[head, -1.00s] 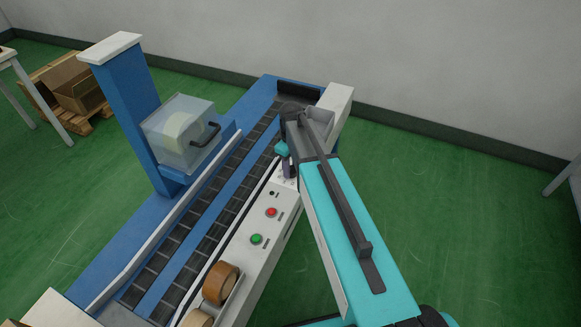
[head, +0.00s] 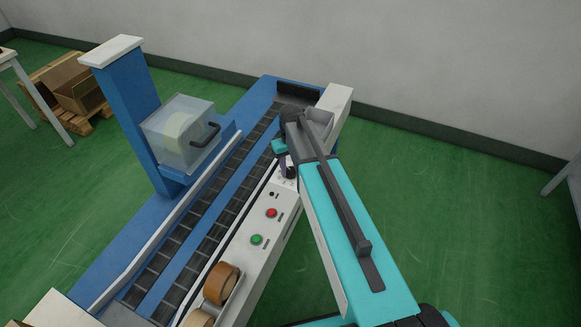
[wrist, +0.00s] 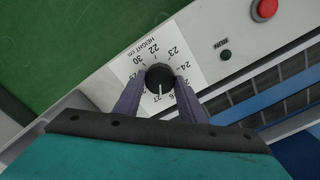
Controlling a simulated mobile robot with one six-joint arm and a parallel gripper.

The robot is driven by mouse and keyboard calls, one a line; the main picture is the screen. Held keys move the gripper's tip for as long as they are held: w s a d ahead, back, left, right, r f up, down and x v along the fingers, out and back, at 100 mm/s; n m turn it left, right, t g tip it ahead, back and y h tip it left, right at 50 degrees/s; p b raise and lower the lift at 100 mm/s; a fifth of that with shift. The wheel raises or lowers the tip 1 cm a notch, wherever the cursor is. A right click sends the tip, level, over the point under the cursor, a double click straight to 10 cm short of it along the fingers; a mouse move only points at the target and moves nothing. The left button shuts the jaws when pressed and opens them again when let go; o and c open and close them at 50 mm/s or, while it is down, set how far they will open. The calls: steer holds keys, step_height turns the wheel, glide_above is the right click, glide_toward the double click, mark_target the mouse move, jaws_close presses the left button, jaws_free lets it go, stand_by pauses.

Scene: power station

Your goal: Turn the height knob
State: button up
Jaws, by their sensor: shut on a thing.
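The height knob (wrist: 159,77) is a round black knob with a white pointer line, on a white dial card (wrist: 185,43) marked HEIGHT cm. In the head view my gripper (head: 288,166) is at the far part of the machine's white control panel, and my arm partly hides the dial there.
A blue column (head: 130,110) with a clear box (head: 180,140) stands across the conveyor. Green floor is free at right.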

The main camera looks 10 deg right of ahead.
mark_target(291, 170)
steer(key=m, duration=0.5)
steer(key=shift+p, duration=0.35)
steer(key=shift+m, duration=2.5)
steer(key=shift+w, duration=0.1)
steer(key=o, duration=1)
steer(key=shift+o, duration=0.2)
steer(key=shift+r, duration=0.15)
step_height(291, 170, up, 14)
steer(key=shift+f+b, duration=0.2)
steer(key=shift+b, duration=0.15)
